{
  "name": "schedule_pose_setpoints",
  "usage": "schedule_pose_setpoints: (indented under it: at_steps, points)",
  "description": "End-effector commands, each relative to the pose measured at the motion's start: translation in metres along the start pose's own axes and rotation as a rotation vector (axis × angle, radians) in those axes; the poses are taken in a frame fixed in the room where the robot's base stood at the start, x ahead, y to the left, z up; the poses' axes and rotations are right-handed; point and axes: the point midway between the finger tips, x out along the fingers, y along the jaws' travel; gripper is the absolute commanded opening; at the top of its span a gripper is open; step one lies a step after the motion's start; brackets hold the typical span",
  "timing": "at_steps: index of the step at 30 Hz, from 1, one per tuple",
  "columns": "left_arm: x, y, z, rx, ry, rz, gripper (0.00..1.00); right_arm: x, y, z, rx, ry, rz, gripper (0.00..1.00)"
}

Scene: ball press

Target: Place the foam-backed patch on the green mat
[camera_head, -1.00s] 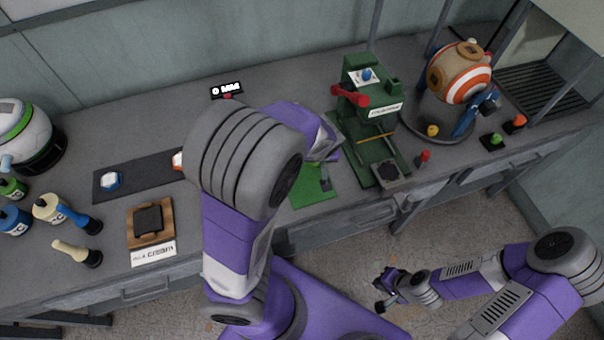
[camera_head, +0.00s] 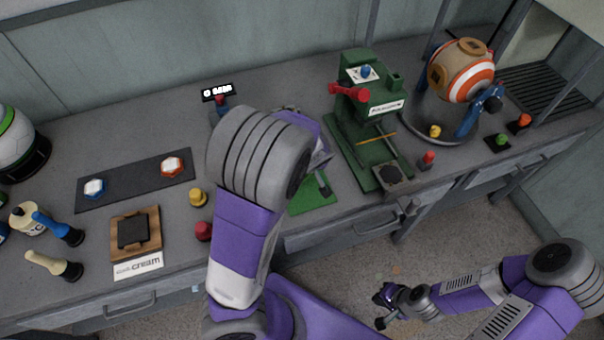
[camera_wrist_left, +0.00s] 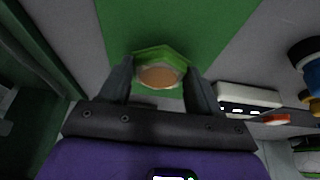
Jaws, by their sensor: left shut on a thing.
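The green mat (camera_head: 312,203) lies on the bench left of the green press, partly hidden by my left arm; it also fills the top middle of the left wrist view (camera_wrist_left: 180,25). My left gripper (camera_wrist_left: 158,78) is shut on a hexagonal patch (camera_wrist_left: 160,76) with a green rim and a tan face. The patch is over the mat; I cannot tell if it touches. In the head view the patch is hidden, and only part of the left gripper shows (camera_head: 322,184). My right gripper (camera_head: 381,309) hangs in front of the bench, too small to judge its jaws.
The green press (camera_head: 365,125) with a red lever stands right of the mat. A dark strip (camera_head: 135,182) holds blue (camera_head: 94,188) and red (camera_head: 172,167) hexagonal patches. A black pad on wood (camera_head: 135,233), several stampers and a striped ball (camera_head: 465,72) on a stand are around.

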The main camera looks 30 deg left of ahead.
Motion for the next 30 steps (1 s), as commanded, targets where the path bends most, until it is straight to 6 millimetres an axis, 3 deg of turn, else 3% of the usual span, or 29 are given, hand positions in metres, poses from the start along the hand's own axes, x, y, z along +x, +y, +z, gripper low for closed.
schedule_pose_setpoints:
  at_steps: [3,13,14,18,30]
  points:
    - [0.0138,-0.0006,0.0059,0.000,-0.001,-0.002,0.34,0.0072,0.0027,-0.0003,0.000,0.000,0.000,0.00]
    - [0.0155,0.0000,0.0066,0.000,0.000,0.000,0.34,0.0086,0.0032,-0.0004,0.000,0.000,0.000,0.00]
    - [0.0156,0.0000,0.0067,0.000,0.000,0.000,0.64,0.0087,0.0033,-0.0004,0.000,0.000,0.000,0.00]
    - [0.0146,0.0000,0.0063,0.000,-0.001,0.001,0.86,0.0078,0.0030,-0.0003,0.000,0.000,0.000,0.00]
    - [0.0085,0.0002,0.0043,0.000,-0.001,0.001,0.88,0.0032,0.0013,-0.0001,0.000,0.000,0.000,0.00]
